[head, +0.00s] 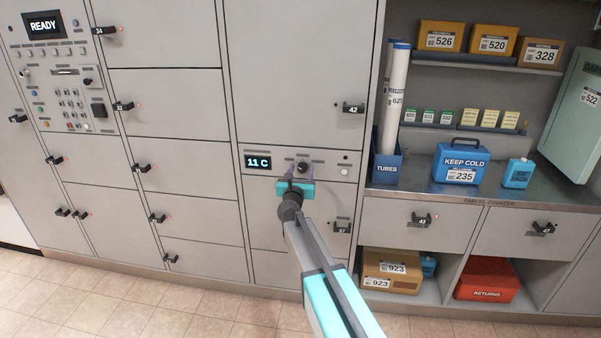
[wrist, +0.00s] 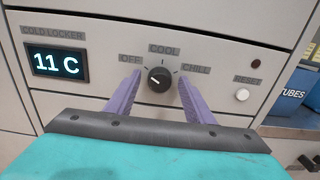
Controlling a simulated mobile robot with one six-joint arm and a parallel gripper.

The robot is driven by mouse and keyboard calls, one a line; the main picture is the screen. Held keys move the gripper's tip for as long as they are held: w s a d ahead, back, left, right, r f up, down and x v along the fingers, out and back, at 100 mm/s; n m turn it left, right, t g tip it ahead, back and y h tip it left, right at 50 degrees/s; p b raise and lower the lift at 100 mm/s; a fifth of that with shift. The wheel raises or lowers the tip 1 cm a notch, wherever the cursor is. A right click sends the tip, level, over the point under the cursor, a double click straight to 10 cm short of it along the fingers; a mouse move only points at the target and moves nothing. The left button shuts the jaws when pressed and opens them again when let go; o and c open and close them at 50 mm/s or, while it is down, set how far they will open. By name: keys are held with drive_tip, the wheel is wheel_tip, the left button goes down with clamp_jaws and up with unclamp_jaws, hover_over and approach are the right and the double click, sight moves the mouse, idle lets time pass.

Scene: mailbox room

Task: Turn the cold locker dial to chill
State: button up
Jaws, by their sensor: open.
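The cold locker dial (wrist: 159,79) is a round dark knob on a grey panel, marked OFF at left, COOL at top and CHILL at right. A small pale mark shows on the knob's left side, away from CHILL; its exact aim is hard to tell. The display (wrist: 58,64) reads 11 C. My gripper (wrist: 158,84) is open, with one purple finger on each side of the dial in the wrist view. I see gaps between fingers and knob, and cannot tell how near in depth the tips are. In the head view the dial (head: 303,167) shows just beyond my gripper (head: 297,175).
A white RESET button (wrist: 242,95) and a dark round spot (wrist: 256,64) lie right of the dial. Locker 42's handle (head: 353,108) juts out above right, another handle (head: 342,226) below. The blue TUBES bin (head: 386,168) stands at right by the counter.

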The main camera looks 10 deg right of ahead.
drive_tip(key=c, duration=1)
